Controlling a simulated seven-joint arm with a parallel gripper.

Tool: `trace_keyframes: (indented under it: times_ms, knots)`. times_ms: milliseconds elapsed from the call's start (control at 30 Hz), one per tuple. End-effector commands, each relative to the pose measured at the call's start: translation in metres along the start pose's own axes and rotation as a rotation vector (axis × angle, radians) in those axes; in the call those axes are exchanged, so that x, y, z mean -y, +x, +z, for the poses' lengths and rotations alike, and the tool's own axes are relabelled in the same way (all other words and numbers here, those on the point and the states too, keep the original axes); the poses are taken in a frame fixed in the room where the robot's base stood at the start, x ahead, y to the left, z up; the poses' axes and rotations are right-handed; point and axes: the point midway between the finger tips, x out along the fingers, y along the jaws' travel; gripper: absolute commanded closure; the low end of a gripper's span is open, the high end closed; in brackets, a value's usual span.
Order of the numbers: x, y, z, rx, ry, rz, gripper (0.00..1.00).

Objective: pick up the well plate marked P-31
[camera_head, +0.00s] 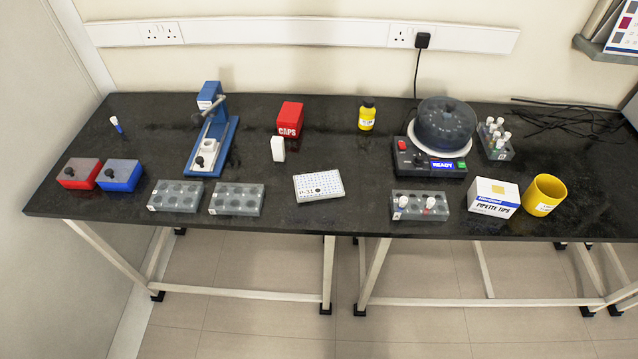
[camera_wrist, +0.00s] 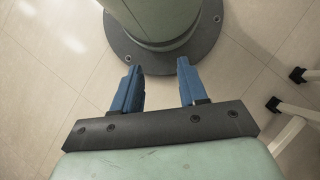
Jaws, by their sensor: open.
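The white well plate (camera_head: 318,186) lies flat near the front edge of the black bench, about mid-bench, turned slightly. It has rows of small wells and a marking on its left part that seems to read P-31. My gripper (camera_wrist: 157,75) shows only in the wrist view. Its two blue fingers are apart with nothing between them. It points down over the tiled floor, beside my own base, away from the bench. The plate is not in the wrist view.
On the black bench (camera_head: 270,218), grey racks (camera_head: 236,199) stand left of the plate and another rack (camera_head: 420,205) stands right of it. A white bottle (camera_head: 278,149) and a red CAPS box (camera_head: 290,118) stand behind. A centrifuge (camera_head: 444,128) is further right.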

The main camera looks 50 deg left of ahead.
Motion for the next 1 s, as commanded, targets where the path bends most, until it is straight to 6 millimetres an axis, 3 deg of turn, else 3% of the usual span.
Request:
trace_keyframes:
  times_ms: [433,1000]
  knots:
    - [0.0,0.0,0.0,0.0,0.0,0.0,0.57]
    - [0.0,0.0,0.0,0.0,0.0,0.0,0.03]
